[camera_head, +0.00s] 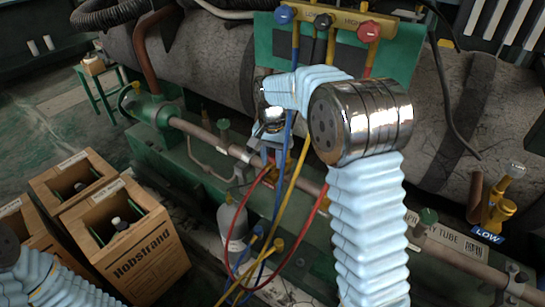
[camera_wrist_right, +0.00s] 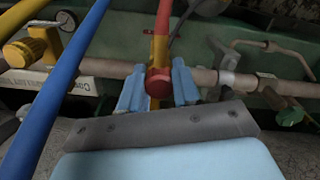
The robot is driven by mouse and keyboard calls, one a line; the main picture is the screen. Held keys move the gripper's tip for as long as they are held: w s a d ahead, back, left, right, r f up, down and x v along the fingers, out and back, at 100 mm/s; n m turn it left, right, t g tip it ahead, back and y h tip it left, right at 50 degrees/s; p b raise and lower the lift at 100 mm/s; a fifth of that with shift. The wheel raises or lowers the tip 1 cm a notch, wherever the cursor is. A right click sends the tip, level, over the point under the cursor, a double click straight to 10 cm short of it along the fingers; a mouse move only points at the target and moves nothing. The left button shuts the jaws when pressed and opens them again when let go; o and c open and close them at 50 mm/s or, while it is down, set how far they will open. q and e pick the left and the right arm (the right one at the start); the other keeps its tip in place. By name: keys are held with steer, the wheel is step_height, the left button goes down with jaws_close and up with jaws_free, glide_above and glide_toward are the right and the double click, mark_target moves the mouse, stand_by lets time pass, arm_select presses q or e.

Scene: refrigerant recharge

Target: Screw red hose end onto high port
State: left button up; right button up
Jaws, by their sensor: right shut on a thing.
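My right gripper (camera_head: 269,158) reaches over the pipework in the middle of the head view, below the gauge manifold. In the right wrist view its two blue fingers (camera_wrist_right: 159,88) are closed around the red hose end (camera_wrist_right: 158,82), which has a yellow stem above it. In the head view the red hose (camera_head: 228,240) hangs in a loop below the gripper and rises behind my right wrist. I cannot make out the high port; whether the hose end touches it cannot be told. My left arm shows at the lower left, its gripper outside the picture.
The manifold has blue (camera_head: 283,14), black (camera_head: 322,21) and red (camera_head: 368,31) knobs. Blue and yellow (camera_head: 287,190) hoses hang close by the right gripper. A yellow fitting (camera_head: 500,212) with a LOW label stands at right.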

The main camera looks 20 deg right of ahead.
steer(key=shift+f+b, duration=0.4)
steer(key=shift+f, duration=0.6)
stand_by(0.9)
steer(key=shift+r+m+p, duration=0.1)
steer(key=shift+m+p, duration=0.5)
steer(key=shift+m, duration=1.2)
